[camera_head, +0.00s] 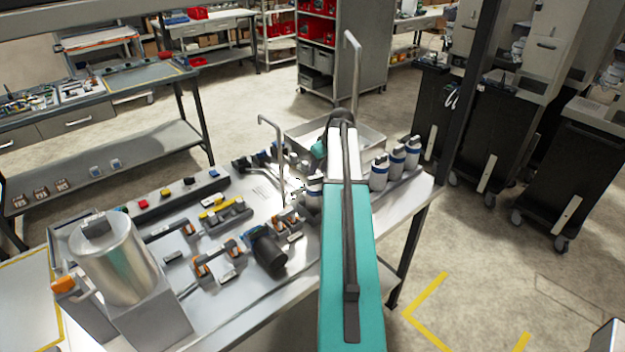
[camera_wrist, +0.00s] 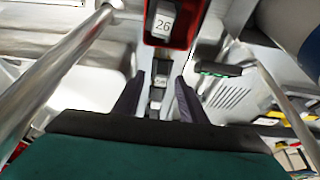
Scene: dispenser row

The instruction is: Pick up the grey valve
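My gripper (camera_wrist: 158,92) is open in the wrist view, with its two dark fingers spread apart. Small grey blocks (camera_wrist: 157,80) show in the gap between the fingers, seemingly beyond the tips. I cannot tell whether one of them is the grey valve, and nothing looks gripped. In the head view my own arm hides the gripper and part of the bench behind it. Small dark and grey fittings (camera_head: 265,158) stand at the back of the bench (camera_head: 268,308), left of my arm; they are too small to name surely.
A red holder (camera_wrist: 172,38) with a label reading 26 is close ahead. A metal pipe (camera_wrist: 60,75) runs at the left of the wrist view. White bottles with blue bands (camera_head: 397,162) line the bench's right side. A steel tank (camera_head: 118,262) stands front left; a metal basin (camera_head: 372,146) is behind.

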